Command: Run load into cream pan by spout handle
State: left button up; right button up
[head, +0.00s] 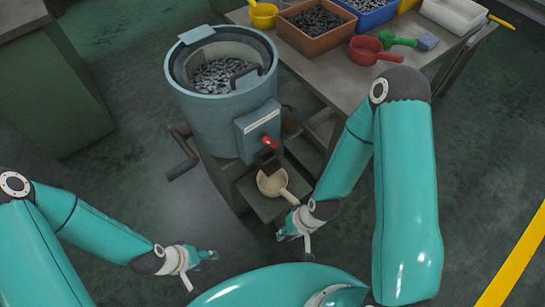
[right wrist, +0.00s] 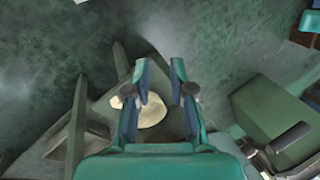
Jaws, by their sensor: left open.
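The round blue-grey machine tub (head: 215,107) holds many small metal pieces (head: 222,75). On its front, a spout (head: 267,160) sits below a red-tipped spout handle (head: 268,142). The cream pan (head: 271,183) rests on a small stand under the spout, its handle pointing towards my right gripper (head: 294,237); I see no metal pieces in it. In the right wrist view the pan (right wrist: 152,112) shows beyond my right gripper's parted fingers (right wrist: 160,84), partly hidden by them. Nothing is held there. My left gripper (head: 198,268) is open and empty, low and left of the stand.
A table (head: 340,70) at the back right carries an orange bin (head: 315,47) of metal parts, a blue bin, a red scoop (head: 370,50), a green-handled brush (head: 410,40) and a yellow scoop. A crank (head: 182,155) sticks out left of the tub.

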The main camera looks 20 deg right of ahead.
jog(key=w+d+f+m+t+b, duration=0.35)
jog(key=w+b, duration=0.55)
jog(key=b, duration=0.3)
jog(key=m+t+y+b, duration=0.1)
jog(key=m+t+b, duration=0.8)
jog(key=b, duration=1.7)
send_near(272, 158)
jog(key=shift+n+t, duration=0.35)
jog(key=shift+t, duration=0.4)
jog(key=p+x, duration=0.2)
jog(key=x, duration=0.1)
jog(key=f+p+x, duration=0.1)
jog(key=p+x, duration=0.4)
jog(key=x, duration=0.1)
jog(key=shift+f, duration=0.45)
jog(key=shift+w+a+f, duration=0.1)
jog(key=shift+w+a, duration=0.05)
jog(key=shift+w, duration=0.35)
